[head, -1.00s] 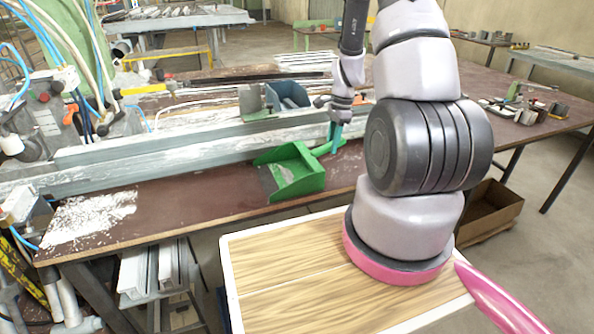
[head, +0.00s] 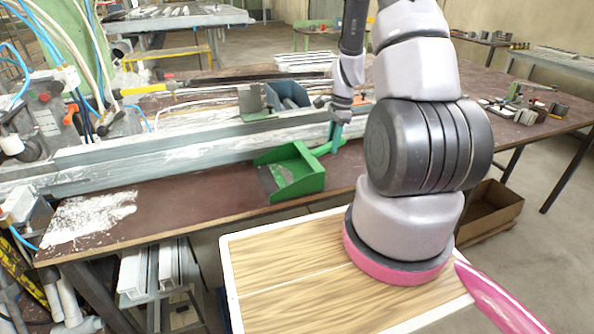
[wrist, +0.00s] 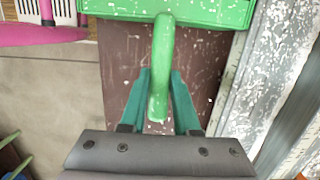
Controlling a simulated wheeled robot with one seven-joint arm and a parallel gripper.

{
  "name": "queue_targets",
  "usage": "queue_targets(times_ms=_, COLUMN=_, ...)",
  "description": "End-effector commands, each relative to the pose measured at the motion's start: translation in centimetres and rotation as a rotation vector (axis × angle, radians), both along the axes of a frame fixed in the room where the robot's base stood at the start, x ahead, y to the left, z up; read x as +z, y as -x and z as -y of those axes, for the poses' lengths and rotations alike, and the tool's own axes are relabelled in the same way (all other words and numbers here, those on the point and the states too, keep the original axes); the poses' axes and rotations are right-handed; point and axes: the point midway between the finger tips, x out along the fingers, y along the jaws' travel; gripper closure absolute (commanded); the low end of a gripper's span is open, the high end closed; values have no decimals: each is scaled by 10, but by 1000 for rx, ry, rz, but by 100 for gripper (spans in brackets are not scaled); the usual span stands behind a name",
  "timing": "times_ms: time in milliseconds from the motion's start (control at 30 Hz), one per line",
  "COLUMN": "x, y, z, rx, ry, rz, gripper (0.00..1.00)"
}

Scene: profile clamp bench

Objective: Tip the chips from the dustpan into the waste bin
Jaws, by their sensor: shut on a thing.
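The green dustpan (head: 310,184) rests on the brown bench top in front of the long metal profile, its open side facing left. A pale patch shows inside it, but I cannot tell how many chips it holds. Its green handle (wrist: 161,50) points toward my gripper in the wrist view. My gripper (wrist: 165,98) has teal fingers on both sides of the handle and is shut on it; the fingers also show small in the head view (head: 335,132). I cannot identify the waste bin for certain; an open brown box (head: 505,215) stands on the floor at the right.
White chips (head: 90,217) lie scattered on the bench at the left. The long metal profile (head: 150,165) runs behind the dustpan. A blue bin (head: 288,95) stands behind the profile. Small metal parts (head: 515,110) lie at the far right, with clear bench top before them.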

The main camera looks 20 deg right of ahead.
Motion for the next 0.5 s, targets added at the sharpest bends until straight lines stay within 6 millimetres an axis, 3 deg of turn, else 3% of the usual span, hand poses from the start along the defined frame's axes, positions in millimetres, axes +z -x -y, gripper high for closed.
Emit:
queue_targets(times_ms=167, x=5, y=-1, z=0, rx=0, ry=0, rz=3, gripper=100)
queue_targets(times_ms=500, x=52, y=-1, z=-1, rx=1, ry=1, rz=4, gripper=100)
